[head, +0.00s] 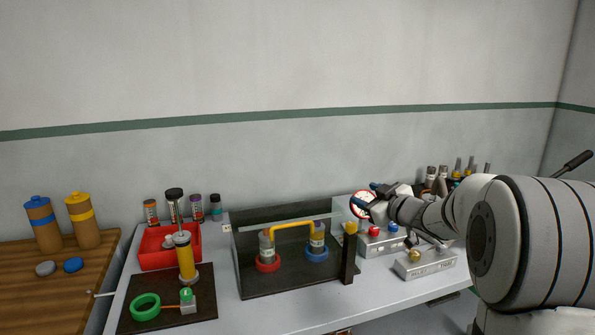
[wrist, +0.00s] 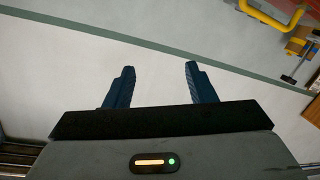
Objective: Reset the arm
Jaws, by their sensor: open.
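My gripper (head: 364,194) is raised above the workbench at the right of centre in the head view, its blue fingers pointing left. In the wrist view, the two blue fingers (wrist: 158,85) stand apart with nothing between them, and the wall lies behind them. A round gauge (head: 362,204) with a red rim shows just behind the gripper in the head view. My arm hides part of the bench's right side.
A red bin (head: 165,255), a yellow pump (head: 185,260) and a green ring (head: 145,307) stand left. Grey button boxes (head: 425,264) lie below my arm. Air above the bench's left is free.

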